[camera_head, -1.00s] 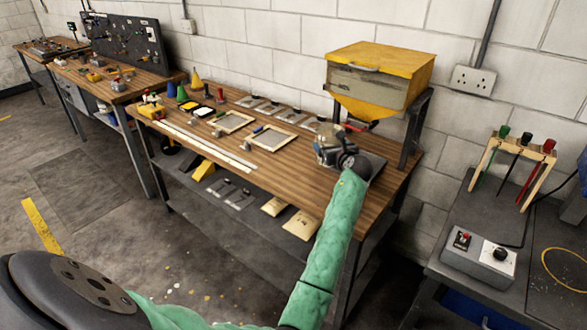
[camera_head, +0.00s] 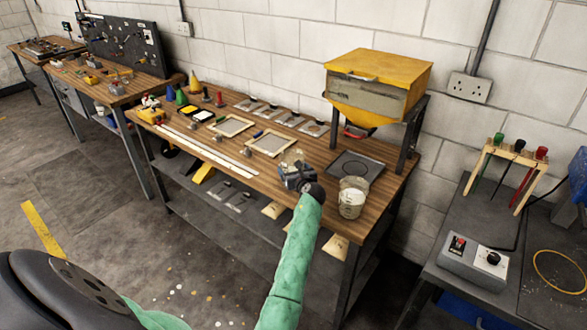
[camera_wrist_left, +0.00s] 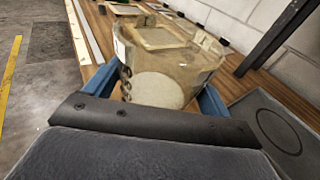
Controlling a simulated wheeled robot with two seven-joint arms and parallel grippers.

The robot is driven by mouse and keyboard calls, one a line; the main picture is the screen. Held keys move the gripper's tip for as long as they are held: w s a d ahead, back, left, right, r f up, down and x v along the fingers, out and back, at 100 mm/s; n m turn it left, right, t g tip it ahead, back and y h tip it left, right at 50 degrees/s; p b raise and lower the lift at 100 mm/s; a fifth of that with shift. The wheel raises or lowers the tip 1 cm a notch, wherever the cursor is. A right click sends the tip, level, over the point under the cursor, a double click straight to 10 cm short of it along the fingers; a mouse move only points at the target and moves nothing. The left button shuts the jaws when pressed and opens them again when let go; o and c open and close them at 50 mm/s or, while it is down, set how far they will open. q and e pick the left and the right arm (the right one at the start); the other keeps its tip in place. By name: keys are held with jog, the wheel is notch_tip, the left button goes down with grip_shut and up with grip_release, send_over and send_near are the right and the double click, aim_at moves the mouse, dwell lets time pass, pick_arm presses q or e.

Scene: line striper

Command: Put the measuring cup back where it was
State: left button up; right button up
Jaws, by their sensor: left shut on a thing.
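The measuring cup (camera_wrist_left: 165,60) is clear, with pale beige material showing low in it. In the left wrist view it stands between the two blue fingers of my left gripper (camera_wrist_left: 160,98), which is shut on it. In the head view my left gripper (camera_head: 294,172) is over the front right part of the wooden bench (camera_head: 205,150), with the see-through cup (camera_head: 291,157) just beyond it. I cannot tell whether the cup touches the bench top. My right gripper is not in view.
A pail with pale contents (camera_head: 351,203) stands right of my gripper near the front edge. Framed trays (camera_head: 268,144) lie to the left. A grey control box (camera_head: 474,259) stands on the right table.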

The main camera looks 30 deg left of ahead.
pick_arm(q)
jog(key=shift+a+f, duration=0.15)
jog(key=shift+f, duration=0.15)
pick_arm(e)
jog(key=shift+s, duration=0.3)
pick_arm(q)
jog(key=o, duration=1.3)
jog(key=shift+f, duration=0.15)
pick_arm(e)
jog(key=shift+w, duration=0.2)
pick_arm(q)
jog(key=shift+s+d, duration=0.1)
jog(key=shift+d, duration=0.1)
jog(key=shift+b+v, duration=0.55)
jog(key=shift+v, duration=0.55)
jog(key=b+v, duration=0.2)
jog(key=v, duration=0.6)
jog(key=shift+s+d+b, duration=0.2)
jog(key=shift+b, duration=0.1)
jog(key=shift+s+d+r, duration=0.25)
jog(key=shift+s+d, duration=0.1)
jog(key=shift+d, duration=0.05)
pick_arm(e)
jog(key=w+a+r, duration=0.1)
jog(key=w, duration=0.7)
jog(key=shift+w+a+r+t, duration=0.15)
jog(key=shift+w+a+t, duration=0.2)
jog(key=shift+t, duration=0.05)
